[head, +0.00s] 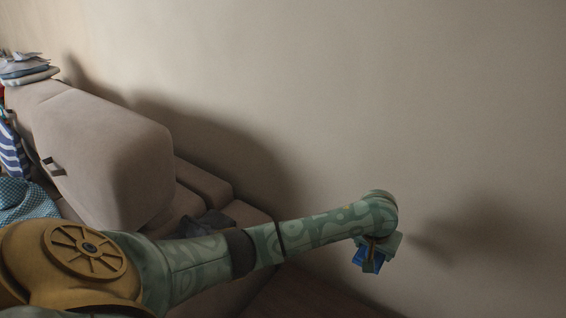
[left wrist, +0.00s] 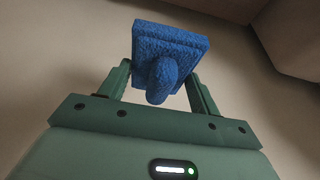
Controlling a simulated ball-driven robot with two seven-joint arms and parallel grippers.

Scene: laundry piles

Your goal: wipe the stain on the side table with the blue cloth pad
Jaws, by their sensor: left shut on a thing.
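My left gripper (head: 371,262) is stretched out to the right near the wall in the head view. It is shut on the blue cloth pad (head: 359,257), which shows only in part there. In the left wrist view, the pad (left wrist: 175,45) is a square blue block with a rounded grip, held between the two green fingers of the left gripper (left wrist: 163,85). The side table and the stain cannot be made out in either view. My right gripper is not in view.
A beige sofa (head: 105,150) stands along the wall at the left. Folded laundry (head: 25,68) is stacked on its back, a patterned cloth (head: 27,200) lies on it, and a dark cloth (head: 208,224) lies near my arm. The beige wall (head: 430,100) is close behind the gripper.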

